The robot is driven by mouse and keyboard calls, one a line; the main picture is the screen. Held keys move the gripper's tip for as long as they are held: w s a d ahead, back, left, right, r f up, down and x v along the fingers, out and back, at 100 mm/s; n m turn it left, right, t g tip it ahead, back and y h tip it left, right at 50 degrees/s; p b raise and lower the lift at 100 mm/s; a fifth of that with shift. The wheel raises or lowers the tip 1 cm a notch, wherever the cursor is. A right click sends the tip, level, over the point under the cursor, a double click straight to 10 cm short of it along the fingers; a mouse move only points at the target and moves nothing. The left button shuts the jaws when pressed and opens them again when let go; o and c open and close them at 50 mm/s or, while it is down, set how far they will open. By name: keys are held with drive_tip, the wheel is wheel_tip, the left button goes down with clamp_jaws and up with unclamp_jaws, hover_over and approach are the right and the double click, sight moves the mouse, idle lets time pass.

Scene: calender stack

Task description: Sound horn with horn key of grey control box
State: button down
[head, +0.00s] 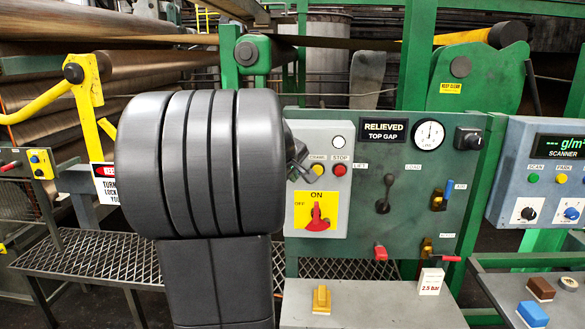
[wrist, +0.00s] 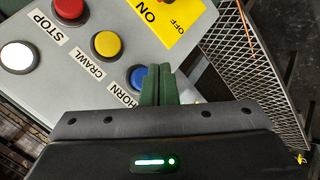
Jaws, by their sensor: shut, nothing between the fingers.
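The grey control box (head: 340,205) stands right of my arm in the head view, with a white lamp, a red STOP button (head: 339,170) and a yellow ON/OFF switch plate (head: 316,211). The wrist view shows the same box (wrist: 70,75) close up. Its blue horn key (wrist: 139,76), labelled HORN, is partly covered by my fingers. My gripper (wrist: 158,68) is shut and empty, its green fingertips right at the horn key. Whether they touch it I cannot tell. In the head view my arm hides the horn key.
The yellow CRAWL button (wrist: 107,44) and red STOP button (wrist: 53,25) sit beside the horn key. A green panel (head: 410,225) with gauge and levers adjoins the box. A yellow block (head: 321,299) lies on the grey ledge below. Mesh grating (head: 110,262) runs behind my arm.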

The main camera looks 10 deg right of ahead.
drive_tip(key=shift+w+d, duration=0.2)
drive_tip(key=shift+w, duration=0.4)
drive_tip(key=shift+w, duration=0.15)
idle(1.6)
drive_tip(key=shift+w+d+p, duration=0.1)
drive_tip(key=shift+w+p, duration=0.2)
drive_tip(key=shift+p, duration=0.05)
drive_tip(key=shift+w+d, duration=0.15)
drive_tip(key=shift+w, duration=0.35)
idle(0.6)
drive_tip(key=shift+s, duration=0.15)
drive_tip(key=shift+s+a, duration=0.3)
drive_tip(key=shift+s, duration=0.5)
drive_tip(key=s+b, duration=0.1)
drive_tip(key=s, duration=0.1)
drive_tip(key=s+a+b, duration=0.1)
drive_tip(key=s, duration=0.1)
drive_tip(key=shift+s+a, duration=0.2)
drive_tip(key=shift+s, duration=0.2)
